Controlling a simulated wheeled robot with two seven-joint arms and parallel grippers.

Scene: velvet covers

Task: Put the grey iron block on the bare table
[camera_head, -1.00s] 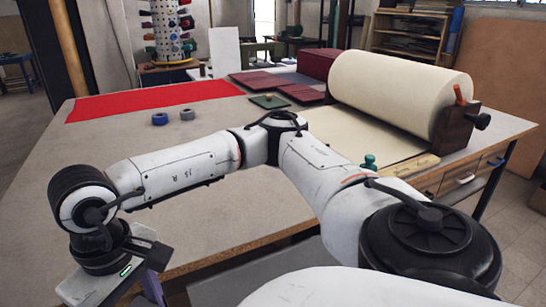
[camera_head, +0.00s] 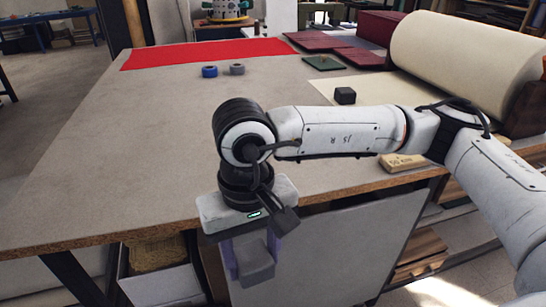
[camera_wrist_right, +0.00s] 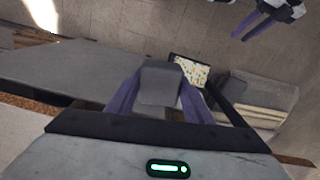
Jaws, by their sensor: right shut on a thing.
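The grey iron block (camera_head: 257,263) is held between the purple fingers of my right gripper (camera_head: 250,262). It hangs in front of the table's near edge, apart from the tabletop. In the right wrist view the block (camera_wrist_right: 160,84) sits between both fingers. The bare table (camera_head: 150,160) has a wide empty grey top behind and to the left of the gripper. My left gripper (camera_wrist_right: 253,24) shows only at the top right of the right wrist view, with its fingers apart and empty, over the floor.
A red cloth (camera_head: 205,52), blue ring (camera_head: 209,71) and grey ring (camera_head: 237,69) lie at the back. A dark block (camera_head: 345,95) is on the cream sheet before the roll (camera_head: 465,58). A labelled bar (camera_head: 403,162) lies at the right front edge. Open shelves are below.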

